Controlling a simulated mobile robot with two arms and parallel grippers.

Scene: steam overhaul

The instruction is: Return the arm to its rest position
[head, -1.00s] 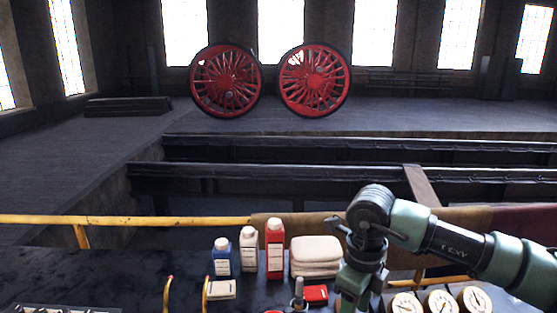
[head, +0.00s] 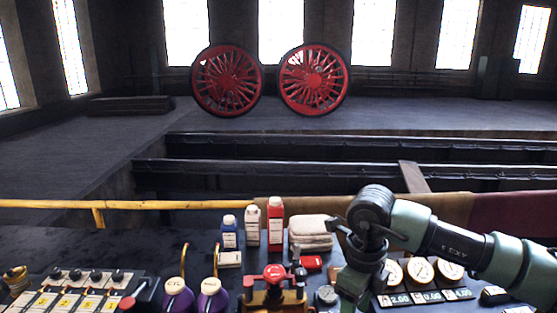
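My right arm comes in from the right and bends downward at a joint in front of the gauges. Its gripper lies below the bottom edge of the head view, so its fingers are hidden. My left arm and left gripper do not show. Close to the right arm stand a red valve handle (head: 274,273), a folded beige cloth (head: 310,230) and a gauge panel (head: 430,297).
Blue (head: 229,235), white (head: 252,228) and red (head: 275,224) bottles stand at the bench's back. Two purple oil cans (head: 178,294) and a switch panel (head: 72,292) are at the front. A yellow rail (head: 160,205) runs behind. Red wheels (head: 227,80) stand far off.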

